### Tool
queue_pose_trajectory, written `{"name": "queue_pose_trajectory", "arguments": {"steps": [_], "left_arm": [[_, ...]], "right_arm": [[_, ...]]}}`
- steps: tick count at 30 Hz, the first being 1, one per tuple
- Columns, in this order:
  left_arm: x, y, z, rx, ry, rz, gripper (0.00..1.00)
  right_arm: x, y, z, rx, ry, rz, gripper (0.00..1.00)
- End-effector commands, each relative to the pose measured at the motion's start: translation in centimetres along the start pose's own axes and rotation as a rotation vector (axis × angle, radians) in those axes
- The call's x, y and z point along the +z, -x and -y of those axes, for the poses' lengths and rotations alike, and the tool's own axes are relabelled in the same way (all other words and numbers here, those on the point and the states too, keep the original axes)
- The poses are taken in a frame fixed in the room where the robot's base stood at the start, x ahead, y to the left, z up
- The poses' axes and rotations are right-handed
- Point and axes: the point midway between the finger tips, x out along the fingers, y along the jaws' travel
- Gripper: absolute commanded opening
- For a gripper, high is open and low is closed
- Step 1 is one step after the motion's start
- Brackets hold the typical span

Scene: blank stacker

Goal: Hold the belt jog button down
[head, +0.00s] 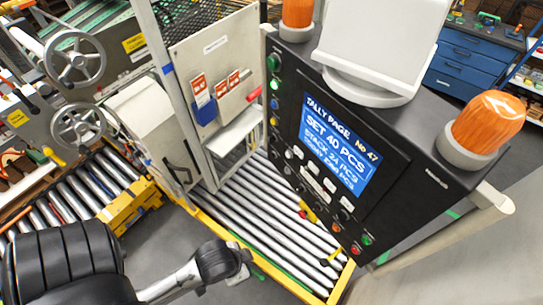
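A black control panel (405,130) stands tilted at the right of the head view. It carries a lit blue screen (340,145) reading "TALLY PAGE No 47, SET 40 PCS". Several small coloured buttons run along its left and lower edges, among them a green button (273,63), a yellow button (273,122), an orange button (336,228) and a red button (355,249). Their labels are too small to read, so I cannot tell which is the belt jog button. My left arm shows at bottom left, apart from the panel; no gripper fingers show. My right gripper is out of view.
A roller conveyor (262,205) with a yellow frame runs below the panel. Two handwheels (74,62) are at upper left. A grey guard panel (215,60) with red tags stands left of the control panel. Orange lamps (488,122) and a white stand (375,45) top the panel.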

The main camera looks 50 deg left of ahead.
Motion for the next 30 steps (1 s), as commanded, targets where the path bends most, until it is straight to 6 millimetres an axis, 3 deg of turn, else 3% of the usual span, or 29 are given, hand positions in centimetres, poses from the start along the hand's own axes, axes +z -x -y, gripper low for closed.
{"name": "queue_pose_trajectory", "arguments": {"steps": [3,30], "left_arm": [[0.00,0.00,0.00,0.000,0.000,0.000,0.00],[0.00,0.00,-0.01,0.000,0.000,0.000,0.00]], "right_arm": [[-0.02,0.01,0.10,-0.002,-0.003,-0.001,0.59],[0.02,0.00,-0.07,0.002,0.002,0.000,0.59]]}}
